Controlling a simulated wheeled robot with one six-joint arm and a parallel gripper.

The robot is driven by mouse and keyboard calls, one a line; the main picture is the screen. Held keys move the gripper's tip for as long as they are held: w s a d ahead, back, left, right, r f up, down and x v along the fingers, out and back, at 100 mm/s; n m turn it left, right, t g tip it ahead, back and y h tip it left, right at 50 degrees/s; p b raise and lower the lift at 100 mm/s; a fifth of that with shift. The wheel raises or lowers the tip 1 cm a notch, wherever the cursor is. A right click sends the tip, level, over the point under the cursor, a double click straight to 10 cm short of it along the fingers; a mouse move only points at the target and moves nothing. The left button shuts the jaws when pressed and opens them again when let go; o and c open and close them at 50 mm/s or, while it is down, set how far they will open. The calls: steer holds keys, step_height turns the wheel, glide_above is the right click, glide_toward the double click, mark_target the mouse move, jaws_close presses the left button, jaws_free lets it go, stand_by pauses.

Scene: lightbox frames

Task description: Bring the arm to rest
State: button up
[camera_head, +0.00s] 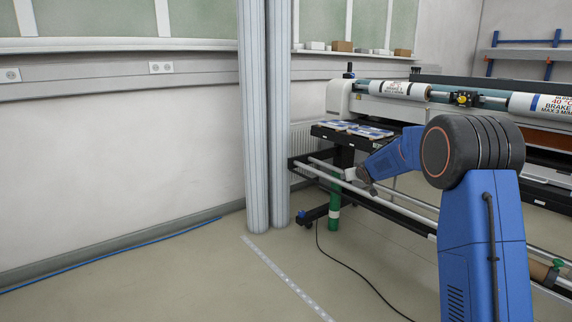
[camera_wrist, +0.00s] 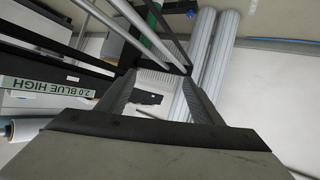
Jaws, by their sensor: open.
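My blue arm stands at the right of the head view, bent at its dark round joint and reaching left towards the printer. My gripper (camera_head: 364,186) is at its end, in front of the printer's lower frame. The wrist view shows both fingers of my gripper (camera_wrist: 158,90) spread apart, with nothing between them. Whether the gripper touches the frame's rails cannot be told from the head view.
A wide printer (camera_head: 390,108) with a dark side shelf (camera_head: 335,137) and long rails stands behind the arm. A green cylinder (camera_head: 334,205) stands below. Two pale columns (camera_head: 256,120) rise left of it. The floor (camera_head: 180,285) at left is clear apart from a blue cable (camera_head: 120,250).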

steer(key=s+d+r+m+g+h, duration=0.15)
steer(key=s+r, duration=0.25)
steer(key=s, duration=1.5)
steer(key=s+d+r+m+g, duration=0.15)
steer(key=s+r, duration=0.35)
steer(key=s, duration=1.4)
steer(key=s+a+f+g, duration=0.1)
steer(key=s+f, duration=0.2)
steer(key=s, duration=0.8)
steer(key=s+a+f+g+y, duration=0.1)
steer(key=s+f, duration=0.3)
steer(key=s, duration=0.8)
steer(key=s+a+f+g, duration=0.1)
steer(key=s+f+g, duration=0.1)
steer(key=s, duration=1)
steer(key=shift+s+a+f+n+g, duration=0.2)
steer(key=shift+f+n+g, duration=0.2)
steer(key=shift+f, duration=0.35)
